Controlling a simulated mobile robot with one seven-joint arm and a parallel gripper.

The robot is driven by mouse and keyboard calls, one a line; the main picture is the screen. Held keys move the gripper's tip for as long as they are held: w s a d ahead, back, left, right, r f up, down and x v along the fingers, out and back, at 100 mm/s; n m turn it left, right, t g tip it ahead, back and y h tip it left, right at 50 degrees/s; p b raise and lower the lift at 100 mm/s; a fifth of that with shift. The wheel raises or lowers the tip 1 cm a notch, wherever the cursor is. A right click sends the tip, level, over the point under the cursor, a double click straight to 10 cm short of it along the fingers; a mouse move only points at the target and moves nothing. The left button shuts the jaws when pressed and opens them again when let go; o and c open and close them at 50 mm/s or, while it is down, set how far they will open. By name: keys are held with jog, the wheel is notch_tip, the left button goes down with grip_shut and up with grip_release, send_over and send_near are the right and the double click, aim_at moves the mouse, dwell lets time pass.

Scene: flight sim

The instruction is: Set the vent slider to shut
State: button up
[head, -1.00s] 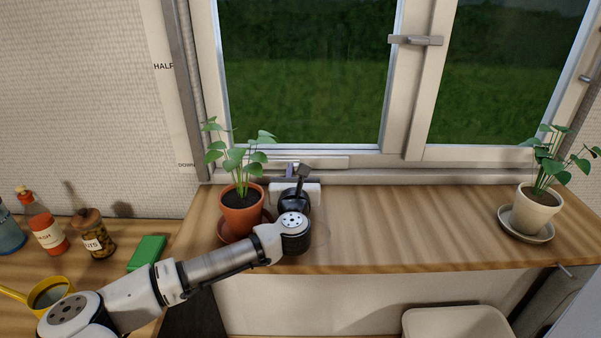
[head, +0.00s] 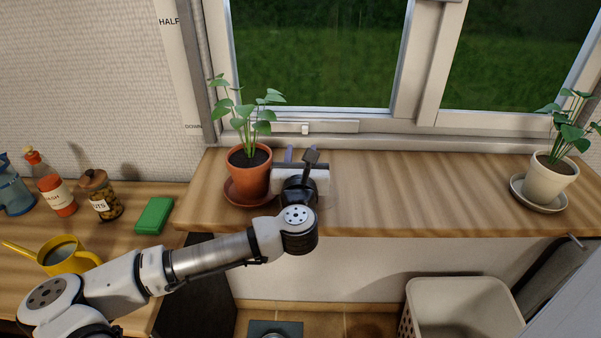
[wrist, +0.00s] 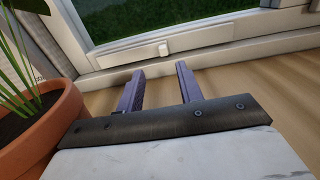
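The vent is a pale horizontal strip (head: 335,126) on the bottom rail of the window frame. Its small white slider knob (head: 305,128) sits around the middle of the strip; the wrist view also shows the knob (wrist: 163,48). My gripper (head: 299,153) is just in front of and below the vent, over the wooden sill. In the wrist view its two purple-grey fingers (wrist: 160,69) stand apart with nothing between them. The knob lies beyond the fingertips, roughly in line with the gap, and does not touch them. Any markings on the vent are not readable.
A terracotta plant pot (head: 249,178) stands on the sill (head: 420,190) close to the left of my gripper, its leaves reaching near the vent's left end. A cream plant pot (head: 550,183) stands far right. The sill between is clear.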

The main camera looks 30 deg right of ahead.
jog(key=b+v, duration=0.1)
jog(key=v, duration=0.4)
jog(key=shift+s+a, duration=0.15)
jog(key=shift+s, duration=0.05)
